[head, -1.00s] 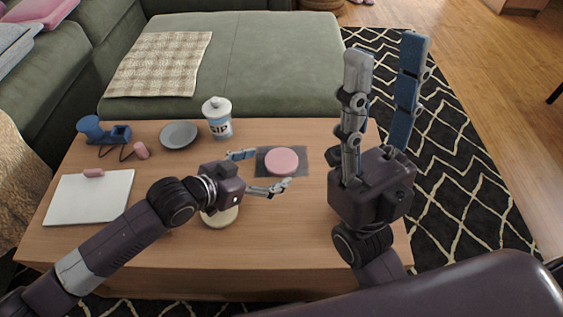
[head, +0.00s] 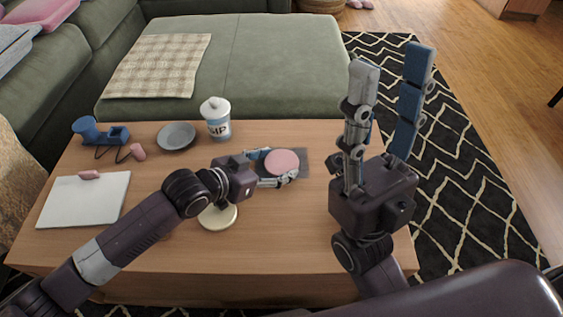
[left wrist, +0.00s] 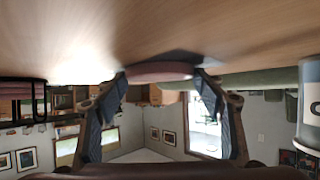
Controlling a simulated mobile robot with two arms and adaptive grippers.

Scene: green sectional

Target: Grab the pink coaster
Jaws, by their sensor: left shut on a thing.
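The pink coaster (head: 282,161) is a round disc on a dark grey square mat (head: 303,160) on the wooden coffee table. My left gripper (head: 275,168) has come to it from the left, with one finger on its far side and one on its near side. In the left wrist view the pink coaster (left wrist: 160,70) sits between the two fingertips (left wrist: 160,78), which touch its edges. The left gripper is shut on it. My right gripper (head: 392,62) points up over the table's right end, its fingers apart and empty.
A white lidded jar (head: 216,117), a grey plate (head: 177,136) and a blue object (head: 100,130) stand at the back left. A cream disc (head: 218,215) lies under my left arm. A white pad (head: 83,201) lies at the left. The table's front right is clear.

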